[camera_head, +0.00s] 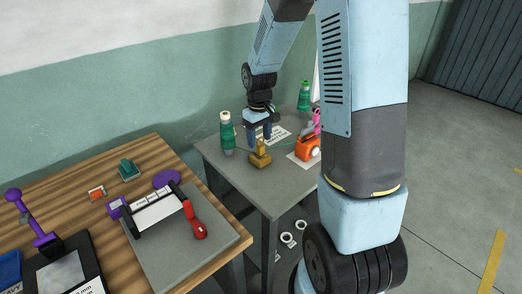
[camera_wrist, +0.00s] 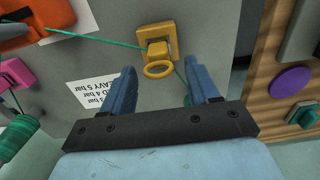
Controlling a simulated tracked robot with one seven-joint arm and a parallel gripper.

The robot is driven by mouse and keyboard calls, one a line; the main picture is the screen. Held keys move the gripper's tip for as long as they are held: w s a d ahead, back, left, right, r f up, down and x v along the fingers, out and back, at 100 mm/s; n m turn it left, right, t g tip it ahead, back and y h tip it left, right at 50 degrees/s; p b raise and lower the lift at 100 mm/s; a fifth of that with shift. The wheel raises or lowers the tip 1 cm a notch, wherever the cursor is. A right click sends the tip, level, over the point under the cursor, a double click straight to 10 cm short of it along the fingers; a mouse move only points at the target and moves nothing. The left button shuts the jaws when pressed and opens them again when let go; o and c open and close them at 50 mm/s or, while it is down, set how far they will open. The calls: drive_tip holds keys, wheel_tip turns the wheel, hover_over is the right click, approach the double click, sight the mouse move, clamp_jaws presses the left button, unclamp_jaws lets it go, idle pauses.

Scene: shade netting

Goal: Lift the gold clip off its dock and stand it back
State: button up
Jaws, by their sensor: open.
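The gold clip (camera_head: 260,150) stands on the grey table, near its left part in the head view. In the wrist view it shows as a gold block with a ring (camera_wrist: 159,70), on a square gold base (camera_wrist: 170,31) that looks like its dock. I cannot tell where clip and dock part. My gripper (camera_head: 262,133) is open, with blue fingers, and hangs just behind and above the clip. In the wrist view the two fingers of my gripper (camera_wrist: 160,67) are apart, with the ring between their tips in the picture; I see no contact.
A green bottle (camera_head: 227,133) stands left of the clip and another green bottle (camera_head: 304,96) at the back. An orange device (camera_head: 308,147) stands on the right. A thin green line (camera_wrist: 95,42) runs to the clip. A wooden bench (camera_head: 75,188) with tools adjoins the left.

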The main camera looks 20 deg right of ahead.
sight(260, 145)
drive_tip(key=shift+s+d+f, duration=0.1)
drive_tip(key=shift+f, duration=1.2)
drive_tip(key=shift+s+d+f, duration=0.1)
drive_tip(key=shift+f, duration=1.15)
drive_tip(key=shift+c, duration=0.4)
drive_tip(key=shift+a, duration=0.1)
drive_tip(key=c, duration=1)
drive_tip(key=shift+r, duration=0.15)
drive_tip(key=shift+r, duration=0.2)
wheel_tip(260, 145, up, 2)
drive_tip(key=shift+r, duration=0.2)
drive_tip(key=shift+s+d+r, duration=0.65)
drive_tip(key=shift+s+r, duration=1.6)
drive_tip(key=shift+r, duration=0.25)
drive_tip(key=shift+s+d+r, duration=0.65)
drive_tip(key=shift+s+r, duration=1.6)
drive_tip(key=shift+r, duration=0.25)
drive_tip(key=shift+s+d+r, duration=0.65)
drive_tip(key=shift+s+r, duration=1.6)
drive_tip(key=shift+r, duration=0.25)
